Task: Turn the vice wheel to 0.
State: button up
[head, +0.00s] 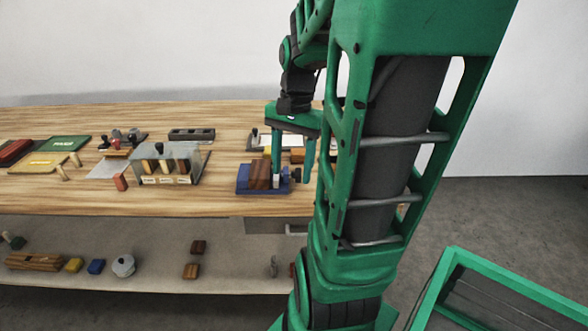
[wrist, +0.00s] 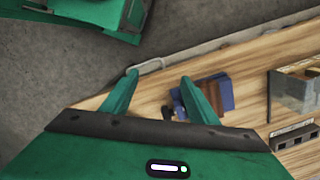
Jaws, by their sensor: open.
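The vice (head: 243,188) is blue and sits near the front edge of the wooden workbench, with a brown block in it. It also shows in the wrist view (wrist: 227,90), partly behind one finger. Its small dark wheel (head: 296,174) is on the vice's right side; in the wrist view the wheel (wrist: 167,113) shows between my fingers, nearer their bases. The number on the wheel is too small to read. My gripper (head: 292,178) points down, open and empty, with its fingers in front of the vice's right part. In the wrist view my gripper (wrist: 159,74) has its fingertips apart.
Left of the vice stands a clear-walled box (head: 191,160) with wooden-handled pieces. Behind it lies a dark slotted holder (head: 191,135). Green (head: 65,143) and yellow (head: 38,163) trays lie farther left. A drawer handle (head: 296,229) is under the bench edge. The lower shelf holds several small blocks.

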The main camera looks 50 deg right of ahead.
jog(key=w+d+m+y, duration=0.2)
jog(key=w+d+m, duration=0.1)
jog(key=d+m, duration=0.35)
jog(key=m+t+y, duration=0.1)
jog(key=m+t, duration=0.1)
jog(key=m, duration=0.4)
send_near(290, 175)
jog(key=s+d+r, duration=0.2)
jog(key=s+d, duration=0.1)
jog(key=shift+t, duration=0.3)
jog(key=x, duration=1)
jog(key=shift+d+f, duration=0.1)
jog(key=shift+f, duration=0.05)
